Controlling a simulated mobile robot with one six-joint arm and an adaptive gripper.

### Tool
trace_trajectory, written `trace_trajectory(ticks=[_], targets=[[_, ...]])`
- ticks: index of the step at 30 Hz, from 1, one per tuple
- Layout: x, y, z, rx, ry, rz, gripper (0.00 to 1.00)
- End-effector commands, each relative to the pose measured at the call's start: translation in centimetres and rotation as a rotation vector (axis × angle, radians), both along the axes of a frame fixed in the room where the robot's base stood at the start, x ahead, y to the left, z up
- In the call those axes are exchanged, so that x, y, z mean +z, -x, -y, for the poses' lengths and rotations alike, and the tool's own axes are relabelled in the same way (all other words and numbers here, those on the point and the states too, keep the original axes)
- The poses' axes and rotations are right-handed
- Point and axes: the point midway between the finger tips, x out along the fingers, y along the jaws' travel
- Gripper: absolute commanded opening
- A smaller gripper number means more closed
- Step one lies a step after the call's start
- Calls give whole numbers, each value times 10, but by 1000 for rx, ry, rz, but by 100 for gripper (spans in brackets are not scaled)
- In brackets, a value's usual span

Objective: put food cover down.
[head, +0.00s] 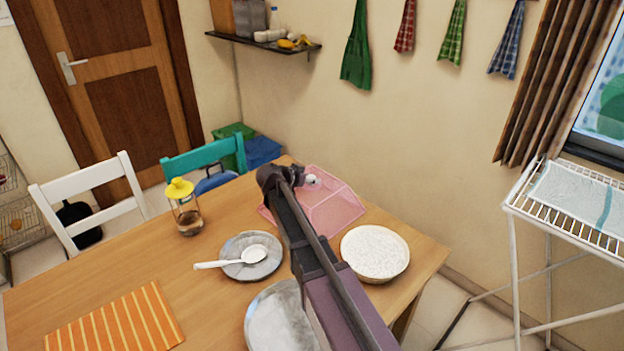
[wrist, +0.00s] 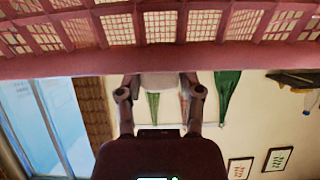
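The food cover is a pink mesh dome with a pale knob. In the head view the food cover (head: 338,208) is at the far end of the table, partly hidden behind my arm. In the wrist view its mesh side and rim (wrist: 160,62) fill the top of the picture. My gripper (head: 306,180) is at the top of the cover. In the wrist view the two fingers of my gripper (wrist: 160,92) stand on either side of the pale knob (wrist: 162,80) and appear closed on it. I cannot tell whether the cover's rim touches the table.
On the wooden table (head: 130,262) are a yellow-lidded jar (head: 184,210), a grey plate (head: 262,268) with a white spoon (head: 222,264), another pale plate (head: 275,322), a white-topped round bowl (head: 375,252) and an orange striped mat (head: 115,322). A drying rack (head: 570,233) stands at right.

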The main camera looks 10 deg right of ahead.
Motion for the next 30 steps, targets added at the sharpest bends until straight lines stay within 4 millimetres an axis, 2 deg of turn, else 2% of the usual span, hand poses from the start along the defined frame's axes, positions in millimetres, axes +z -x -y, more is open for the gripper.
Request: trace_trajectory(ticks=[1, 2, 20, 30], targets=[[0, 0, 0, 0, 0, 0, 72], [0, 0, 0, 0, 0, 0, 77], [6, 1, -2, 1, 0, 0, 77], [28, 23, -33, 4, 0, 0, 77]])
